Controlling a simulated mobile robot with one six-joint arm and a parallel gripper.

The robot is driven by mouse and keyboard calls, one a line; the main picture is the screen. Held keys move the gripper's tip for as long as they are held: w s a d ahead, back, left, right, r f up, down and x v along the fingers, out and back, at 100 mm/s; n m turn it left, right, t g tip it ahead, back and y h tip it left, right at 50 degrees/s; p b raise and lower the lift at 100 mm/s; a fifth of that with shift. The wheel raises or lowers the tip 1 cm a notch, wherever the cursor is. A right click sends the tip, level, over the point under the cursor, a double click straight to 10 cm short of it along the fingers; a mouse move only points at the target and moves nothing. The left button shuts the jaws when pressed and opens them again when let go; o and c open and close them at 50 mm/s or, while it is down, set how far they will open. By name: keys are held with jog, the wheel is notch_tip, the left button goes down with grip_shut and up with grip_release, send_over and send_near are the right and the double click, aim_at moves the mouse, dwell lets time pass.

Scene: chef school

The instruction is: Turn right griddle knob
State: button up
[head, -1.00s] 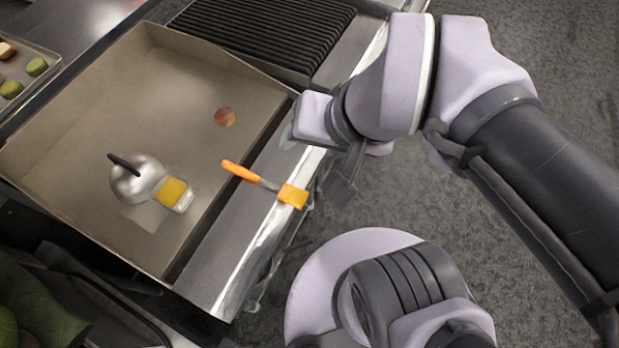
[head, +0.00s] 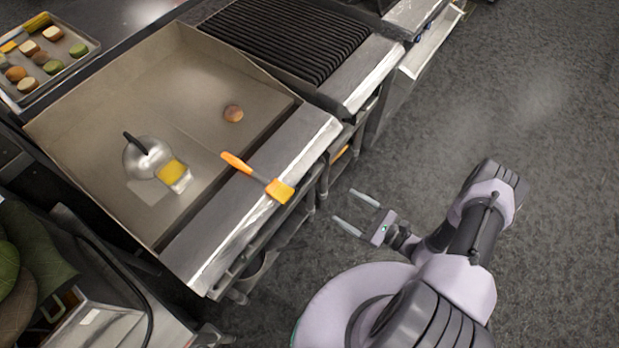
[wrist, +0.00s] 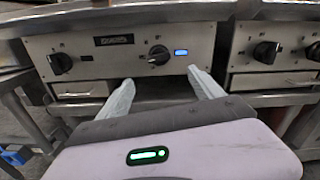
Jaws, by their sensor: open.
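In the wrist view the griddle's front panel (wrist: 128,67) faces me. The right griddle knob (wrist: 159,55) is black and round, beside a lit blue display (wrist: 181,52). The left griddle knob (wrist: 60,64) is at the panel's left end. My gripper (wrist: 155,84) is open and empty, its fingers pointing at the panel just below the right knob. In the head view the griddle (head: 190,90) is seen from above, and my gripper (head: 350,208) is apart from its front edge. The knobs are hidden there.
The floor (head: 500,120) to the right is clear.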

aim_at(306, 182)
jog(key=b+x, duration=0.3)
jog(key=x, duration=1.4)
jog(key=shift+w+a, duration=0.1)
jog(key=shift+a, duration=0.15)
jog(key=c, duration=1.4)
